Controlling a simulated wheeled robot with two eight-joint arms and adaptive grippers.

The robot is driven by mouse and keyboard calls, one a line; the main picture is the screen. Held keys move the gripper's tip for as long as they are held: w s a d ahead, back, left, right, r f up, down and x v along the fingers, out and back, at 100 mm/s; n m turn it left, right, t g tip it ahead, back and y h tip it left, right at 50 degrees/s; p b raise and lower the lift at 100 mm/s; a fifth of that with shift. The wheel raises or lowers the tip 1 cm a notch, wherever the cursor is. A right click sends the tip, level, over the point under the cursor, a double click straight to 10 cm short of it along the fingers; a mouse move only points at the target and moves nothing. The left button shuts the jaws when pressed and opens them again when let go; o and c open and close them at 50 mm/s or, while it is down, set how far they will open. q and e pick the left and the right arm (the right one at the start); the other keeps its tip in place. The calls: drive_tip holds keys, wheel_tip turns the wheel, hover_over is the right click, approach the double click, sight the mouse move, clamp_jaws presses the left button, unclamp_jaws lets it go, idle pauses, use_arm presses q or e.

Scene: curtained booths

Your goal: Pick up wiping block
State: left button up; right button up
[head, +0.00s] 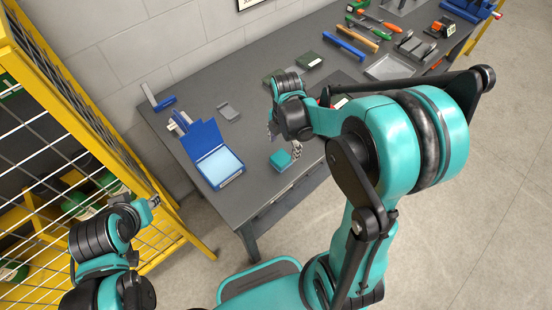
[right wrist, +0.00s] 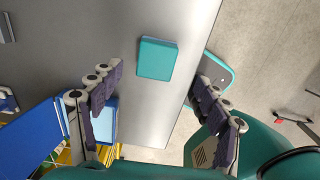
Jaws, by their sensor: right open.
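The wiping block, a small teal square block (head: 280,160), lies flat on the grey table near its front edge. In the right wrist view the block (right wrist: 157,58) lies between and a little beyond the two spread fingers. My right gripper (head: 284,146) is open and empty, pointing down over the table at the block; it also shows in the right wrist view (right wrist: 158,77). The gap between fingertips and block is hard to judge. My left gripper (head: 155,201) is at the left, off the table beside the yellow fence; its jaws are too small to read.
An open blue box (head: 219,177) with a light blue inside stands left of the block on the grey table (head: 236,203). Tools and a metal tray (head: 390,68) lie farther right. A yellow mesh fence (head: 70,85) borders the left. Bare table surrounds the block.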

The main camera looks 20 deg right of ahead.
sight(281, 157)
drive_tip(key=f, duration=0.2)
drive_tip(key=f+b, duration=0.1)
drive_tip(key=f, duration=0.2)
drive_tip(key=f+b, duration=0.1)
drive_tip(key=f, duration=0.1)
drive_tip(key=shift+w+a+f, duration=0.15)
drive_tip(key=shift+a+f, duration=0.15)
drive_tip(key=shift+f, duration=0.05)
drive_tip(key=c, duration=1.4)
drive_tip(key=shift+o, duration=0.2)
drive_tip(key=shift+r, duration=0.15)
drive_tip(key=shift+r, duration=0.3)
drive_tip(key=r, duration=0.2)
drive_tip(key=r+p, duration=0.1)
drive_tip(key=r, duration=0.1)
drive_tip(key=shift+s+d, duration=0.2)
drive_tip(key=s+d+r+p, duration=0.2)
drive_tip(key=s+d+r, duration=0.4)
drive_tip(key=s+d, duration=0.1)
drive_tip(key=shift+s+d+p, duration=0.2)
drive_tip(key=shift+s+p, duration=0.15)
drive_tip(key=shift+s, duration=0.25)
drive_tip(key=shift+r, duration=0.1)
